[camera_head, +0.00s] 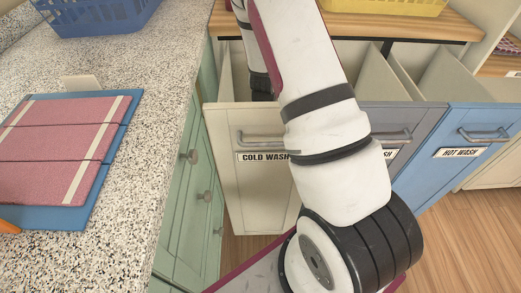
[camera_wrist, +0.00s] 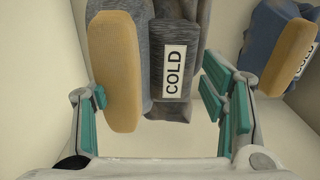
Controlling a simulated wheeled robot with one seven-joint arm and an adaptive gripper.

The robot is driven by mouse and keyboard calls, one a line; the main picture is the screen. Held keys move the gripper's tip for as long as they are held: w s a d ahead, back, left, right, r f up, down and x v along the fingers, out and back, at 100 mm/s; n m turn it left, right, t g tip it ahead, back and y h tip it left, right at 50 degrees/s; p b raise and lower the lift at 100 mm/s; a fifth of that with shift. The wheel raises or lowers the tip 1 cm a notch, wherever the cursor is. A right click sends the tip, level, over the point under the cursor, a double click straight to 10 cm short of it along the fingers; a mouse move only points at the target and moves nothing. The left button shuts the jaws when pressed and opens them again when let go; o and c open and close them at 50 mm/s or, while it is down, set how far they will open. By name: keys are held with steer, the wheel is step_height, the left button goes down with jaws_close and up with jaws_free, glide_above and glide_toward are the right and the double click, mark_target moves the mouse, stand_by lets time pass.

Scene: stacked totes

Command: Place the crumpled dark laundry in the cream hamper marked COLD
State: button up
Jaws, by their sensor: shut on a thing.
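The cream hamper (camera_head: 265,190), labelled COLD WASH, is pulled out below the counter in the head view. My arm reaches down into its open top, and its front panel hides my gripper there. The wrist view shows pale inner walls (camera_wrist: 40,95) around my gripper (camera_wrist: 160,103). Its teal-padded fingers are shut on a crumpled dark grey laundry bundle (camera_wrist: 172,50) with a white COLD tag. A tan rounded piece (camera_wrist: 115,70) lies against the bundle's left side, by the left finger. Whether the bundle touches the hamper floor is unclear.
A second bundle, blue and tan (camera_wrist: 285,50) with a COLD tag, lies to the right in the wrist view. A grey hamper (camera_head: 410,125) and a blue HOT WASH hamper (camera_head: 455,150) stand to the right. The speckled counter (camera_head: 130,195) holds a folded pink cloth (camera_head: 60,145).

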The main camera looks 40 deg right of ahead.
steer(key=shift+d+f+b, duration=0.1)
steer(key=shift+f+b, duration=0.65)
steer(key=shift+f, duration=2.05)
steer(key=shift+f, duration=0.1)
steer(key=o, duration=1.9)
step_height(320, 180, up, 12)
steer(key=p, duration=0.4)
